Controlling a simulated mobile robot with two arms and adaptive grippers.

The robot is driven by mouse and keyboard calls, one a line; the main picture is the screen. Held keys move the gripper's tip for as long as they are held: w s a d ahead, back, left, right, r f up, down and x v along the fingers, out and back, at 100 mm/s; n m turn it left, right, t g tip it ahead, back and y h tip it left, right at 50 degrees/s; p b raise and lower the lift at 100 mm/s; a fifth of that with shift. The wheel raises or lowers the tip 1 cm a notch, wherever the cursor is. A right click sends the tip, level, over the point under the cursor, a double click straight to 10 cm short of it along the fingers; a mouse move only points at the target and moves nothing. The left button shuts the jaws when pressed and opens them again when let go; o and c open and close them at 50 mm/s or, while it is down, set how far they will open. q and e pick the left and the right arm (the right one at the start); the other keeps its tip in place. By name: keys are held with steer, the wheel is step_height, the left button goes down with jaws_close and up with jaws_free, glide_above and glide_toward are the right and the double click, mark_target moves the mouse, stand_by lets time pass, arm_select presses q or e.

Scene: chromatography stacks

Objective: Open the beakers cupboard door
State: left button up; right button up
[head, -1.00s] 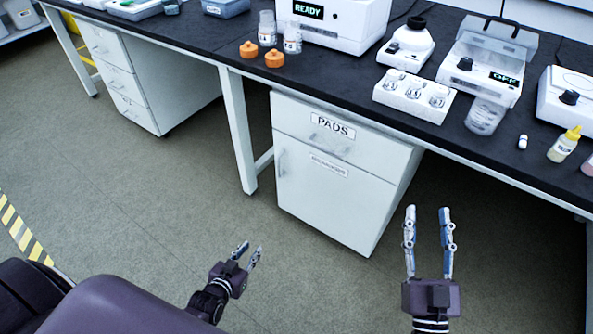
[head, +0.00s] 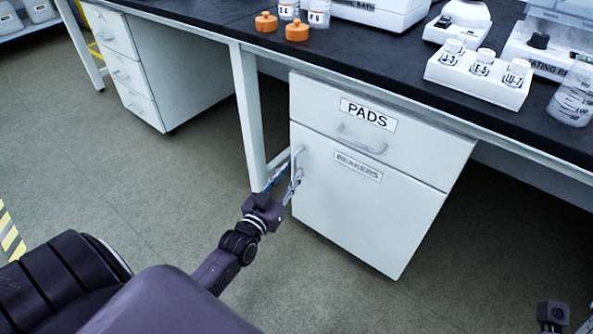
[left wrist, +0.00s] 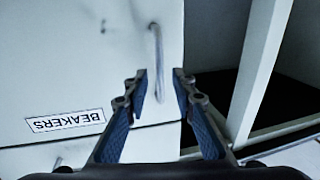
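The beakers cupboard door (head: 365,215) is the white lower front of the cabinet, labelled BEAKERS, and looks shut. Its upright bar handle (head: 297,160) is at the door's left edge. In the left wrist view, the door (left wrist: 60,75) appears upside down with the handle (left wrist: 155,50) near its edge. My left gripper (head: 284,178) is at the handle's lower part. Its fingers (left wrist: 162,77) are apart, with one end of the handle showing between the tips; contact cannot be told. My right gripper (head: 553,314) is partly in view at the bottom right, its fingers not clear.
The PADS drawer (head: 380,130) is above the door, under the black bench top (head: 390,75). A white bench leg (head: 250,120) stands just left of the cabinet. The floor (head: 360,300) in front of the door is clear.

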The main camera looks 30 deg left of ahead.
mark_target(295, 167)
arm_select(q)
steer(key=shift+w+a+b, duration=0.15)
steer(key=shift+w+b, duration=0.1)
steer(key=shift+w, duration=0.65)
steer(key=shift+w+a+b, duration=0.1)
steer(key=shift+w+b, duration=0.15)
steer(key=shift+w, duration=0.6)
jaws_close()
